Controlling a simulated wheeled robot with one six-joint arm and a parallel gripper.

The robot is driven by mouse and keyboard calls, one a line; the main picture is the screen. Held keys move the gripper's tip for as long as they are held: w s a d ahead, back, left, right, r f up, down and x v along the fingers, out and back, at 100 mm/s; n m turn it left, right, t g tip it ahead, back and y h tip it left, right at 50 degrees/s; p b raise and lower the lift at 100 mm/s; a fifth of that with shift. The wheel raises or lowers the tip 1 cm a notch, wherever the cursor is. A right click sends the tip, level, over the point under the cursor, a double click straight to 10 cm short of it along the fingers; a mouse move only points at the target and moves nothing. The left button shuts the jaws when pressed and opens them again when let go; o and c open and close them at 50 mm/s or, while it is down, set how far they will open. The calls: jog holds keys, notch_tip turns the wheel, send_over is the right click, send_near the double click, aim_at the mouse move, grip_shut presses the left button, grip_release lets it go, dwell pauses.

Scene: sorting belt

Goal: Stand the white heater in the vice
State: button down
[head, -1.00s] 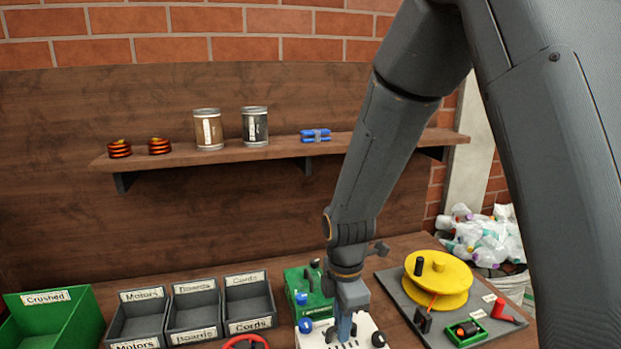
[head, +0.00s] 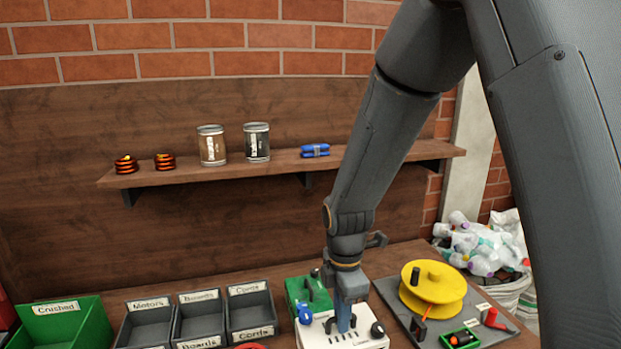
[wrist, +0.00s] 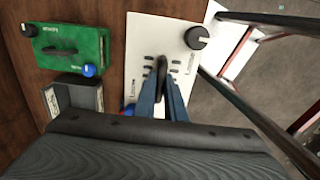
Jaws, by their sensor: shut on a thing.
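The white heater (head: 312,335), a white box with dark slots and a black knob, is at the bottom of the head view, partly cut off. It also shows in the wrist view (wrist: 143,35), its slotted face towards the camera. My gripper (head: 344,322) is shut on the heater's dark handle, at the middle of this face; in the wrist view both fingers (wrist: 162,85) close on it. I cannot tell whether the heater touches the bench. I cannot make out the vice in either view.
A green box (head: 300,290) with a handle and blue knob stands close left of the heater. Labelled grey bins (head: 150,325) and a green crate (head: 90,325) are further left. A grey board (head: 395,293) with a yellow reel (head: 432,290) is right. A shelf (head: 280,165) runs behind.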

jog(key=shift+r+p, duration=1.45)
jog(key=shift+r, duration=2.55)
jog(key=shift+w, duration=0.1)
